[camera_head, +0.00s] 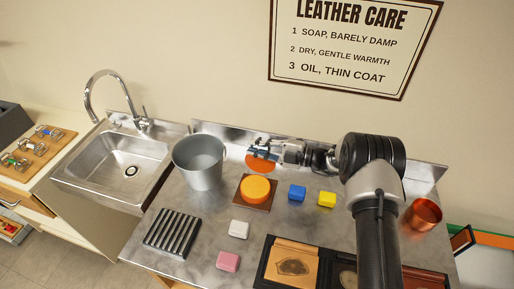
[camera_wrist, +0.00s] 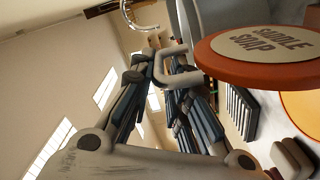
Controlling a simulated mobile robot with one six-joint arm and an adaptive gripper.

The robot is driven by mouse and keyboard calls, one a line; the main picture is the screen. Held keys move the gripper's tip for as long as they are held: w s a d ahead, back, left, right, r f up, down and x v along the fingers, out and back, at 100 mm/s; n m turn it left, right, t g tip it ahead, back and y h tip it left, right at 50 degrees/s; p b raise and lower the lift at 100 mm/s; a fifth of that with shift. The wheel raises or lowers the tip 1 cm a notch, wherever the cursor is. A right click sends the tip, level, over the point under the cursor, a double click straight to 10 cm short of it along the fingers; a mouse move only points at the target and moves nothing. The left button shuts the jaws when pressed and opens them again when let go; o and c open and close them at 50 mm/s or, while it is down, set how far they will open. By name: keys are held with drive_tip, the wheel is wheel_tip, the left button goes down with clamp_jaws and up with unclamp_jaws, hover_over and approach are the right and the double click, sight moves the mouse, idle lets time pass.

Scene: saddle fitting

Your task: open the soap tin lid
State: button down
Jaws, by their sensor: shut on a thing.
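The soap tin (camera_head: 255,188) sits on a small brown board, its round orange top facing up. The orange lid (camera_head: 262,165) is apart from it, off the tin and behind it in the head view. In the wrist view the lid (camera_wrist: 225,62) shows its "Saddle Soap" label and a grey loop handle (camera_wrist: 172,62) at its edge. My gripper (camera_head: 262,152) is shut on this handle; its fingers (camera_wrist: 165,78) are on both sides of the loop. Part of the orange tin (camera_wrist: 303,108) shows below the lid in the wrist view.
A metal bucket (camera_head: 200,162) stands left of the lid. Blue (camera_head: 297,192), yellow (camera_head: 327,199), white (camera_head: 239,229) and pink (camera_head: 228,261) blocks lie around the tin. A slatted rack (camera_head: 173,233) is front left, a copper cup (camera_head: 424,214) far right.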

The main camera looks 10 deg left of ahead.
drive_tip(key=shift+s+f, duration=0.15)
drive_tip(key=shift+f, duration=0.3)
drive_tip(key=c, duration=1.7)
unclamp_jaws()
drive_tip(key=shift+r, duration=0.1)
drive_tip(key=d, duration=1.2)
drive_tip(key=shift+s, duration=0.35)
